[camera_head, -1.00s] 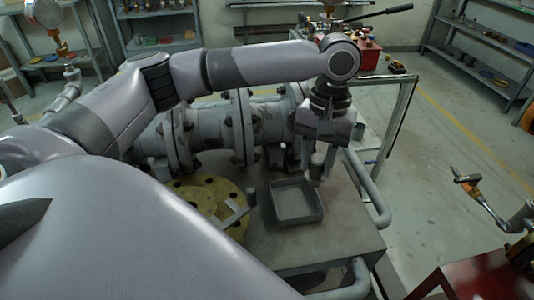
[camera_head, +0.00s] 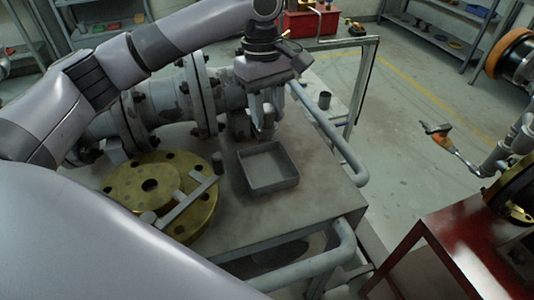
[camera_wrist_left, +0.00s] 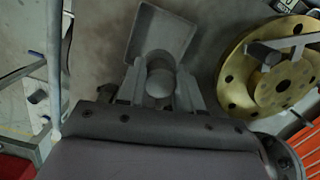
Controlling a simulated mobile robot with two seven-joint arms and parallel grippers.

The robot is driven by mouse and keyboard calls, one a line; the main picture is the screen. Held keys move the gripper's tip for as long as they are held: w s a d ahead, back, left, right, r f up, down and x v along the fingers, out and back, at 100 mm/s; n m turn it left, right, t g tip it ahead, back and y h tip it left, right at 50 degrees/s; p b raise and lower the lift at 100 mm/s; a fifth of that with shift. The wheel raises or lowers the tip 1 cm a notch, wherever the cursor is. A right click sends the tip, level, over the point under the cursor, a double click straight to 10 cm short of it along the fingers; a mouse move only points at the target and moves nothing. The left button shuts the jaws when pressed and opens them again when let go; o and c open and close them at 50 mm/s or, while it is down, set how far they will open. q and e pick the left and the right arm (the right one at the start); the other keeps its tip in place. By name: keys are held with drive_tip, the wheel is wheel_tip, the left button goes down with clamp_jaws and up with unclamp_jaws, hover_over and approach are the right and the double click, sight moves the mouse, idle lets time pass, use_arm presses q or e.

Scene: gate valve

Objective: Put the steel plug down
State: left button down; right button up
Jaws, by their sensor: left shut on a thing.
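My left gripper (camera_head: 263,128) is shut on the steel plug (camera_head: 267,122), a grey cylinder between its two fingers. In the left wrist view the plug's round end (camera_wrist_left: 160,82) shows between the fingers (camera_wrist_left: 160,95). The gripper and plug are at the back edge of a square grey tray (camera_head: 294,182) in the head view. The tray (camera_wrist_left: 137,45) lies just beyond the fingertips in the left wrist view. The plug looks raised; its exact height above the bench is unclear. The visible tray floor is empty. My right gripper is not in view.
A yellow flange (camera_head: 122,190) with a grey bar tool (camera_head: 190,200) lies left of the tray on the grey bench (camera_head: 310,205). A flanged pipe (camera_head: 165,95) stands behind. A tubular rail (camera_head: 330,140) runs along the bench's right side. Bench right of the tray is clear.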

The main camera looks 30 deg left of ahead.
use_arm(q)
wheel_tip(320, 180, down, 11)
drive_tip(key=shift+b, duration=0.55)
drive_tip(key=c, duration=0.7)
unclamp_jaws()
drive_tip(key=shift+f, duration=0.1)
drive_tip(key=shift+c, duration=0.2)
drive_tip(key=r, duration=0.4)
drive_tip(key=a+r+p, duration=0.1)
drive_tip(key=r, duration=0.7)
drive_tip(key=shift+w+a+r, duration=0.1)
drive_tip(key=shift+w+a, duration=0.05)
drive_tip(key=shift+w, duration=0.25)
